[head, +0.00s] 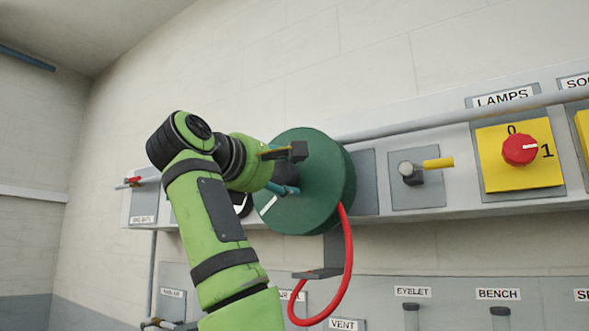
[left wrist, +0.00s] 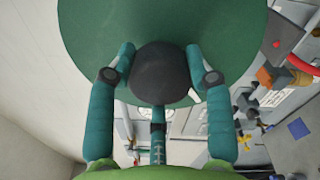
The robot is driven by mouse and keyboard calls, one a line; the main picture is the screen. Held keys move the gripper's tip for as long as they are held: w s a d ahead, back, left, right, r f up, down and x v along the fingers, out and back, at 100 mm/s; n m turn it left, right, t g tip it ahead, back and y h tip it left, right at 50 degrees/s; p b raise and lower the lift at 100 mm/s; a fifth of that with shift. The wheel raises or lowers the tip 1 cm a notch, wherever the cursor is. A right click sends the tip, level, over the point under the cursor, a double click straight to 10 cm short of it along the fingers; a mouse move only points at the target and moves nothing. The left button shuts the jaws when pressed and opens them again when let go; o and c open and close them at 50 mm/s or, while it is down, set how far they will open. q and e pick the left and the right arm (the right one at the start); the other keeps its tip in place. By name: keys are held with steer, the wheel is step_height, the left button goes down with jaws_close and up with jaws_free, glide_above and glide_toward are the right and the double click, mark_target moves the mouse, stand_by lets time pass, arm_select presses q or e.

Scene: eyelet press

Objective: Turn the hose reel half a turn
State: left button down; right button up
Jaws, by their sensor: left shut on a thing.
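The hose reel (head: 325,200) is a dark green drum on the wall panel, with a white mark low on its face. A red hose (head: 347,262) hangs from it in a loop. My left gripper (head: 284,188) is at the face of the reel, partly hidden by its own wrist. In the left wrist view the teal fingers (left wrist: 160,62) are closed on both sides of a round black knob (left wrist: 160,78) in front of the green disc (left wrist: 232,30). The knob is mostly hidden in the head view. My right gripper is in neither view.
Right of the reel are a yellow-handled lever (head: 438,163) and a red LAMPS knob (head: 519,150) on a yellow plate. A grey bracket (head: 325,265) is under the reel. Labelled fittings line the lower panel.

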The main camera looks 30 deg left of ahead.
arm_select(q)
steer(key=shift+n, duration=1)
steer(key=shift+n+p, duration=0.35)
steer(key=shift+n, duration=0.15)
steer(key=n, duration=0.2)
steer(key=n+p, duration=0.1)
steer(key=n, duration=0.1)
steer(key=shift+w+f+n, duration=0.1)
steer(key=shift+f+n, duration=0.1)
steer(key=shift+n, duration=0.1)
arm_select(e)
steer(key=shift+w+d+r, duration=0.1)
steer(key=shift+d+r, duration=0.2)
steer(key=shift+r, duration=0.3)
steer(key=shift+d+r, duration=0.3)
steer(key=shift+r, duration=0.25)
arm_select(q)
steer(key=shift+f+n, duration=0.1)
steer(key=shift+n, duration=0.2)
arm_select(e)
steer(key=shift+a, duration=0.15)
arm_select(q)
steer(key=shift+c, duration=2.4)
jaws_free()
steer(key=shift+a, duration=0.1)
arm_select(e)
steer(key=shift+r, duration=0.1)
